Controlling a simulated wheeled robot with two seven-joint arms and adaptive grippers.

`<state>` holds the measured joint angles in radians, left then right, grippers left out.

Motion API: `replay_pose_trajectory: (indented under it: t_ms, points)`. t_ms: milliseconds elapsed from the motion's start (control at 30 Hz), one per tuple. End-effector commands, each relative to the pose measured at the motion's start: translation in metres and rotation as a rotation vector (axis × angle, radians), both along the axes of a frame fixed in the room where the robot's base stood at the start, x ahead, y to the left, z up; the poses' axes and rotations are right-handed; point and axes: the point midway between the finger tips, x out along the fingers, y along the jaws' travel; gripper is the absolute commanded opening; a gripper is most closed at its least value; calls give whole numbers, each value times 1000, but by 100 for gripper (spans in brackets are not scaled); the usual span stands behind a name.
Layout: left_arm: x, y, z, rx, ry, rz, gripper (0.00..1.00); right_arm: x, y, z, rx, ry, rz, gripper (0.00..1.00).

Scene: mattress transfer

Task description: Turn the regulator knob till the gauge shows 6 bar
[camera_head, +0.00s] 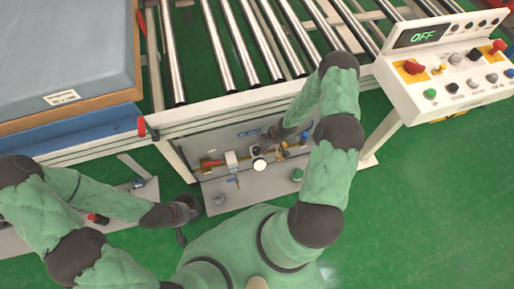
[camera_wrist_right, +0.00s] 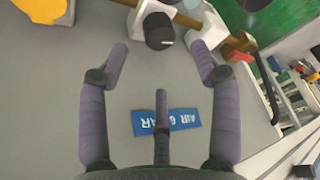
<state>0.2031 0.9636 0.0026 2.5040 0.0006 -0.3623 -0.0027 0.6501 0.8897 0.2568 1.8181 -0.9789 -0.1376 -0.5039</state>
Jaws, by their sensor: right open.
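The black regulator knob (camera_wrist_right: 159,30) shows at the top of the right wrist view, on a grey panel. My right gripper (camera_wrist_right: 160,52) is open and empty, its two side fingers spread below and to either side of the knob. They appear apart from it. In the head view the right hand is at the panel under the conveyor, and a small round white gauge (camera_head: 259,164) shows below it. The gauge reading is too small to make out. My left gripper (camera_head: 187,210) hangs low at the left, away from the panel; its fingers are unclear.
A blue "AIR 6 BAR" label (camera_wrist_right: 167,122) is on the panel. A red handle (camera_wrist_right: 240,46) sits right of the knob. A control box (camera_head: 450,62) with an "OFF" display stands at the right. Conveyor rollers (camera_head: 235,45) lie above the panel, with a mattress (camera_head: 65,50) at the left.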

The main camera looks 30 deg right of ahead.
Motion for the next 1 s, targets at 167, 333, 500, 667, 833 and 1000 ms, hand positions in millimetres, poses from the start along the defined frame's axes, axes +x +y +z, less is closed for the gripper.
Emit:
replay_pose_trajectory:
  t_ms: [167, 333, 500, 667, 833, 1000]
  points:
    - [0, 0, -20, 0, 0, 0, 0, 9, 10, -36, 1, 1, 0, 64]
    - [0, 0, -30, 0, -1, 0, 0, 16, 17, -58, 1, 0, -1, 64]
    - [0, 0, -35, 0, -1, -1, 0, 20, 21, -71, 0, 0, 0, 64]
    - [1, 0, -36, 0, -1, -1, 0, 22, 22, -74, 0, 0, -1, 64]
    - [1, 0, -36, 0, -1, -1, 0, 22, 22, -74, 0, 0, -1, 64]
    - [1, 0, -36, 0, -1, -1, 0, 22, 22, -74, 0, -1, -1, 30]
